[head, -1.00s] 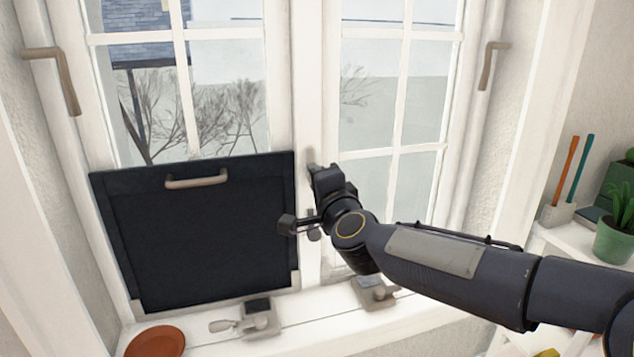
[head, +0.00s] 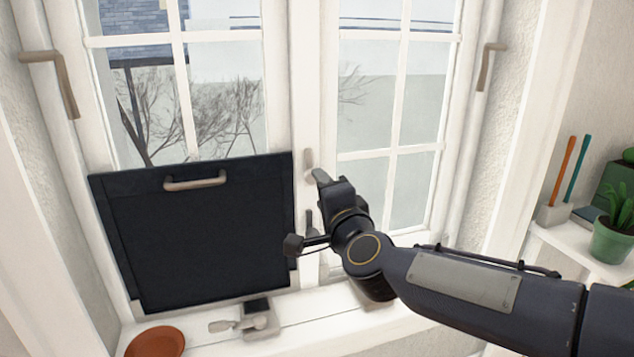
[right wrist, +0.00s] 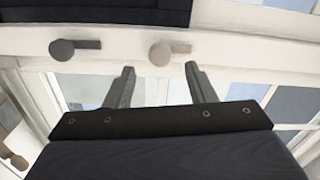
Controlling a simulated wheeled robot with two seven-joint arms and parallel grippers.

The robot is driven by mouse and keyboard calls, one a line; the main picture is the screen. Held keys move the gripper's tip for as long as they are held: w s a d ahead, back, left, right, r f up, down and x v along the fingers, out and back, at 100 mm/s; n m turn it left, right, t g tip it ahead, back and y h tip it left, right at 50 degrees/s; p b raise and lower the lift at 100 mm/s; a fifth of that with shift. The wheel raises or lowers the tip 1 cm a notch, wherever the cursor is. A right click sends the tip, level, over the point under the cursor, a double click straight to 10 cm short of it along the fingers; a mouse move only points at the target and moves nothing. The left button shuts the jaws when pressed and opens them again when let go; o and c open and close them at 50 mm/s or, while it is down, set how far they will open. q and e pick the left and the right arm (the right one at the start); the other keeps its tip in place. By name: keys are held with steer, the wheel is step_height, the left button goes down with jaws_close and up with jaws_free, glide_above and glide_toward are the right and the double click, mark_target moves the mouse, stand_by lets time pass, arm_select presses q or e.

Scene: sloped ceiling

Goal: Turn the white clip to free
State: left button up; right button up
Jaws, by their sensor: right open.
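The white clip (right wrist: 160,53) is a small round knob with a short tab, on the white window post beside the dark panel. In the right wrist view its tab points right, along the post. It also shows in the head view as the upper, paler clip (head: 309,162). My right gripper (right wrist: 160,72) is open and empty, with the clip in line between its fingers. I cannot tell how far the fingertips are from it. In the head view my right gripper (head: 319,176) is just right of the clip. My left gripper is not in view.
A grey-brown clip (right wrist: 65,50) sits lower on the same post. The dark panel (head: 200,235) with a handle (head: 195,180) covers the lower left window. A metal clamp (head: 260,320) and a terracotta dish (head: 156,342) are on the sill. A plant (head: 614,235) stands right.

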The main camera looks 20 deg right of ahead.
steer(key=s, duration=0.3)
stand_by(0.4)
steer(key=s+d+f+n+g+y, duration=0.2)
steer(key=s+f+n+g, duration=0.45)
steer(key=s+f, duration=0.6)
steer(key=s+d+f+n+g+y, duration=0.15)
steer(key=s+f+n+g, duration=0.6)
steer(key=s, duration=0.75)
step_height(320, 180, up, 27)
steer(key=t+p, duration=0.1)
steer(key=p, duration=2.8)
steer(key=shift+w+t+p, duration=0.25)
steer(key=shift+t+p, duration=0.05)
